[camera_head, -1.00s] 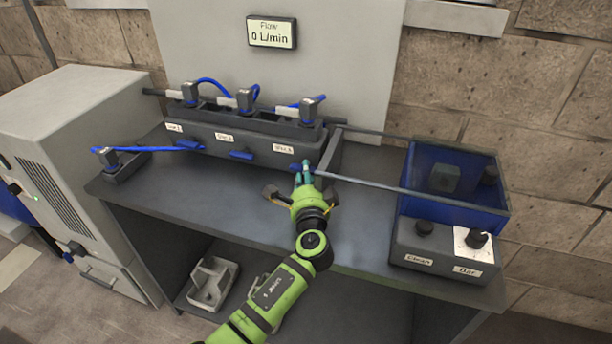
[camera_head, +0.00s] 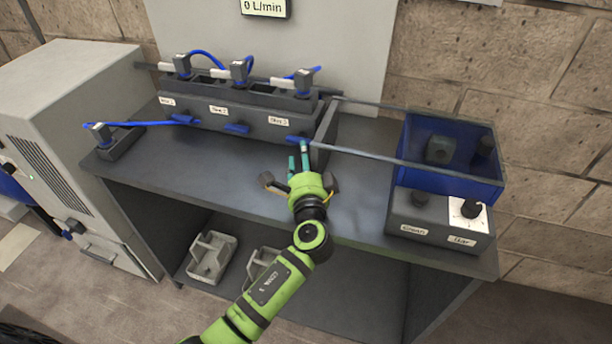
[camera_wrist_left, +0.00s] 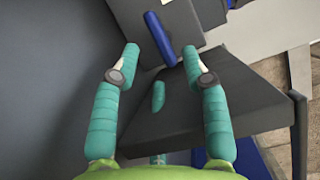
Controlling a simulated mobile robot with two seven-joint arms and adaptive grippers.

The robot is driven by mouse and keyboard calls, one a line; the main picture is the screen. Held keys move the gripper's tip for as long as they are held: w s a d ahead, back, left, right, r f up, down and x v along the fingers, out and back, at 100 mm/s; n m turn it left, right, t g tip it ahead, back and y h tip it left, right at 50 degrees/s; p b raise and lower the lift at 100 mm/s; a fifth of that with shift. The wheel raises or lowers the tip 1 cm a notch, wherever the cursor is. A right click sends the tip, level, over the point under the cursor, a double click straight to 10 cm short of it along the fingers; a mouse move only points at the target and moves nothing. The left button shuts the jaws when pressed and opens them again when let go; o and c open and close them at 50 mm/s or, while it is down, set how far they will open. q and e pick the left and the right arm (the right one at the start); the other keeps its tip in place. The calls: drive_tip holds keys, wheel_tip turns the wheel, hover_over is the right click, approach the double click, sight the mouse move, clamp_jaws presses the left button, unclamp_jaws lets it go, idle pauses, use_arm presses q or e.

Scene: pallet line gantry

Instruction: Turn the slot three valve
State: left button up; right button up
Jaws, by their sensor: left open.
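The slot three valve handle (camera_head: 297,139) is a small blue bar on the front of the dark manifold, right of the "Slot 3" label. It also shows in the left wrist view (camera_wrist_left: 160,38) as a slanted blue bar near the fingertips. My left gripper (camera_head: 298,154) is open just in front of the handle, with two teal fingers apart. In the left wrist view the gripper (camera_wrist_left: 160,53) has its tips on either side of the bar's lower part; I see no clear contact. My right gripper is not in view.
The flow display (camera_head: 265,7) reads 0 L/min. Blue handles for slot 1 (camera_head: 182,119) and slot 2 (camera_head: 237,128) are to the left. A thin rail (camera_head: 365,157) runs right to a blue bin (camera_head: 450,178). A knob box (camera_head: 437,223) stands at the bench's right.

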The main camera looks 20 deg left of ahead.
use_arm(q)
drive_tip(key=v, duration=0.8)
drive_tip(key=shift+r, duration=0.1)
drive_tip(key=shift+w, duration=0.1)
